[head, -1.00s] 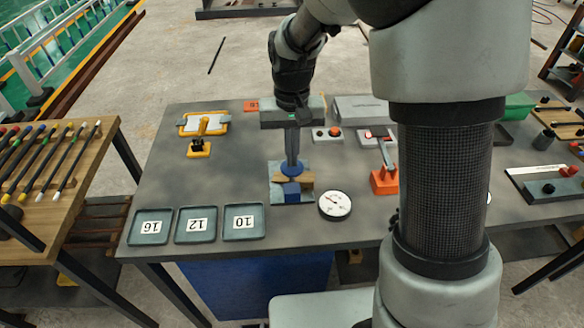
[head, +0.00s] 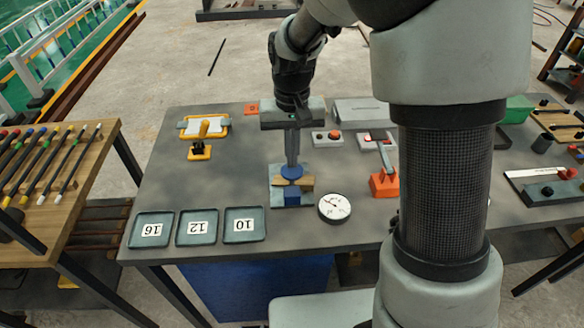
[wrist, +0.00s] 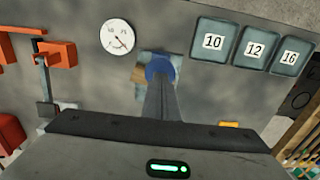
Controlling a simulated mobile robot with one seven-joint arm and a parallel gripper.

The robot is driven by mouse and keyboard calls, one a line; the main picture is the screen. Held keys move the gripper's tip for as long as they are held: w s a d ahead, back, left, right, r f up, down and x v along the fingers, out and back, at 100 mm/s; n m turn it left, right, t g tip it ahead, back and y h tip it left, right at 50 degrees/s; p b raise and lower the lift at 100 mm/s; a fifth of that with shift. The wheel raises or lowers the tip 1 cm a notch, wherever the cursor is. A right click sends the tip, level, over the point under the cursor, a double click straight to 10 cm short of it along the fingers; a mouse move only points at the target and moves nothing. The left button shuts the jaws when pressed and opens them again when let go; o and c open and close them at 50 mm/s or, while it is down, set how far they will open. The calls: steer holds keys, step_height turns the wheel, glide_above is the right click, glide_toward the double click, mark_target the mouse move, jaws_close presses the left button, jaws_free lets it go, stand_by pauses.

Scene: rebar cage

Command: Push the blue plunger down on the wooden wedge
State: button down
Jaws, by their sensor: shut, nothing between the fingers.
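The blue plunger (head: 291,172) is a round blue cap over the wooden wedge (head: 306,184), on a grey plate with a blue block (head: 292,197) at its front. My gripper (head: 292,160) points straight down, its fingers shut and empty. Its tips are at the top of the blue cap and hide part of it; I cannot tell whether they touch. In the wrist view the shut fingers (wrist: 160,80) end over the blue cap (wrist: 166,66), with a bit of the wedge (wrist: 138,73) showing beside it.
A round dial gauge (head: 334,207) lies right of the plate. Trays marked 10 (head: 244,225), 12 (head: 197,227) and 16 (head: 152,230) line the front left. An orange stand with a lever (head: 384,183) is at the right. Yellow fixtures (head: 203,127) stand at back left.

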step_height(320, 180, up, 6)
steer(key=p, duration=0.3)
steer(key=shift+f+p, duration=0.25)
steer(key=shift+p, duration=0.05)
steer(key=s+d+r+t, duration=0.2)
steer(key=s+d+r, duration=0.2)
steer(key=s+r, duration=0.3)
steer(key=s+d+r+t, duration=0.3)
steer(key=s+d+r, duration=0.2)
steer(key=s, duration=0.7)
step_height(320, 180, up, 3)
steer(key=shift+d+f+t, duration=0.15)
steer(key=shift+t, duration=0.15)
